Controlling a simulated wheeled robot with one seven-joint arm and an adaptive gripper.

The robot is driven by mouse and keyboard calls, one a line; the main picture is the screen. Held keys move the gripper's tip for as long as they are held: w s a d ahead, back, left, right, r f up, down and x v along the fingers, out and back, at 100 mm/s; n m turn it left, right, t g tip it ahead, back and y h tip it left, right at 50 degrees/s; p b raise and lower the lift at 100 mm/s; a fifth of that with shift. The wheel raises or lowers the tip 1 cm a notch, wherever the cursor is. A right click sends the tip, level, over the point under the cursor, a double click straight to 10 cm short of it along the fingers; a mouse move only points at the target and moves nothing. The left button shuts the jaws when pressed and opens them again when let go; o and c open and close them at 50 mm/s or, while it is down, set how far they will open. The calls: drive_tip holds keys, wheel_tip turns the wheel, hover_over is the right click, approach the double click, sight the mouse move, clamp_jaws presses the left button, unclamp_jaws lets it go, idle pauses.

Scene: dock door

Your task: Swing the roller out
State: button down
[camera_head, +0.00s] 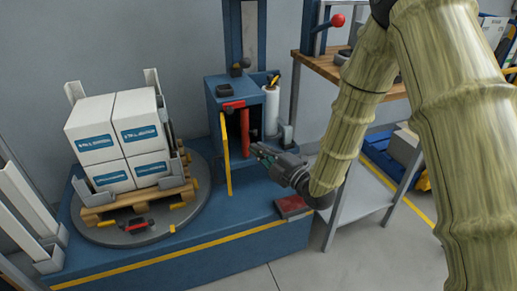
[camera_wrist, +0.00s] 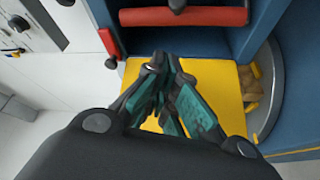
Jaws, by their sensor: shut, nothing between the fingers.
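The red roller (camera_head: 245,132) stands upright in the opening of the blue cabinet (camera_head: 219,88). In the wrist view a red roller (camera_wrist: 185,17) lies across the top of the picture, with a dark bracket at its middle. My gripper (camera_head: 259,152) is just right of the roller's lower part in the head view. It also shows in the wrist view (camera_wrist: 165,68), with its teal-padded fingers closed together and empty. A gap shows between fingertips and roller in the wrist view. A yellow panel (camera_wrist: 217,83) is behind the fingers; in the head view it is a narrow yellow strip (camera_head: 228,155).
A white film roll (camera_head: 271,105) stands right of the cabinet. Stacked boxes (camera_head: 118,140) on a pallet rest on a round turntable (camera_head: 110,234) to the left. A red pad (camera_head: 292,206) lies on the blue base. A workbench (camera_head: 325,65) stands behind my arm.

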drive_tip(key=f+b+x, duration=0.1)
drive_tip(key=b+x, duration=0.1)
drive_tip(key=x, duration=0.7)
drive_tip(key=d, duration=0.1)
drive_tip(key=w+d, duration=0.1)
drive_tip(key=d, duration=0.1)
drive_tip(key=shift+d+f, duration=0.1)
drive_tip(key=shift+d, duration=0.05)
drive_tip(key=shift+d, duration=0.1)
